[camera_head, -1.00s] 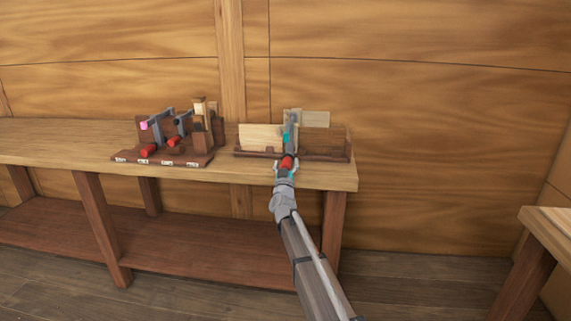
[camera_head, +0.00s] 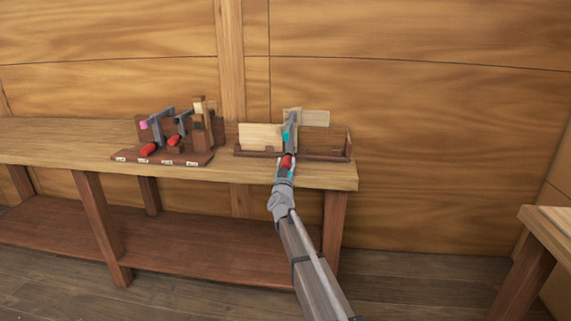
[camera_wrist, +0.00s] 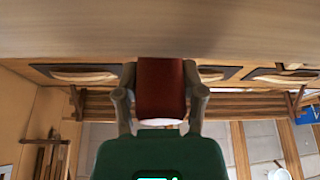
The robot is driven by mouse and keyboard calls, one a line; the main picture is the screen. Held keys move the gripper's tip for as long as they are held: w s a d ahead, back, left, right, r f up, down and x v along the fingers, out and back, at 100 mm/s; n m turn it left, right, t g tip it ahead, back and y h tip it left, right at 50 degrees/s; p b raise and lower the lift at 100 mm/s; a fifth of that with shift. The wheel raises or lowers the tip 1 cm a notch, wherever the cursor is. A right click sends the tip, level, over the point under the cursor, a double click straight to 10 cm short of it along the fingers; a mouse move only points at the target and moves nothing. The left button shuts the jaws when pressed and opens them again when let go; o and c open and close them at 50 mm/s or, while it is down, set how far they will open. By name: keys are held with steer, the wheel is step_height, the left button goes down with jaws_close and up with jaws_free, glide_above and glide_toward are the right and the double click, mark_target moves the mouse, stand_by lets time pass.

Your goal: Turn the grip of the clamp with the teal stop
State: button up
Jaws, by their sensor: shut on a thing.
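The clamp (camera_head: 291,122) with the teal stop (camera_head: 286,137) stands upright over a holder (camera_head: 320,155) with boards at the right end of the bench. Its red grip (camera_head: 287,161) sticks out towards me, low on the clamp. My gripper (camera_head: 286,168) is shut on this grip from the front. In the wrist view my two fingers (camera_wrist: 160,100) press on either side of the red grip (camera_wrist: 160,85). The rest of the clamp cannot be made out in that view.
A rack (camera_head: 160,158) left on the bench (camera_head: 70,150) holds other clamps with red grips, one with a pink stop (camera_head: 144,125). Pale boards (camera_head: 260,137) stand beside the teal-stop clamp. Another table (camera_head: 550,225) stands at the right. The floor between is clear.

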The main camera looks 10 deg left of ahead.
steer(key=m+h, duration=0.1)
steer(key=m, duration=0.1)
steer(key=m+h, duration=0.1)
steer(key=m, duration=0.2)
steer(key=shift+h, duration=0.4)
steer(key=m+h, duration=0.1)
steer(key=m, duration=0.1)
steer(key=m+g+h+p, duration=0.1)
steer(key=m, duration=0.2)
steer(key=shift+d+m, duration=0.15)
steer(key=shift+m, duration=0.15)
steer(key=m, duration=0.2)
steer(key=m+g+h+p, duration=0.1)
steer(key=m, duration=0.2)
steer(key=shift+d+m+g+h, duration=0.1)
steer(key=shift+m+g+h, duration=0.2)
steer(key=shift+f+m+g+h+p, duration=0.15)
steer(key=shift+m+g+p, duration=0.25)
steer(key=shift+m, duration=0.5)
steer(key=shift+m+g+h+p, duration=0.15)
steer(key=shift+m+g+p, duration=0.25)
steer(key=shift+m, duration=0.5)
steer(key=shift+s+d, duration=0.1)
steer(key=o, duration=1.1)
steer(key=shift+o, duration=0.2)
steer(key=shift+n+t, duration=0.3)
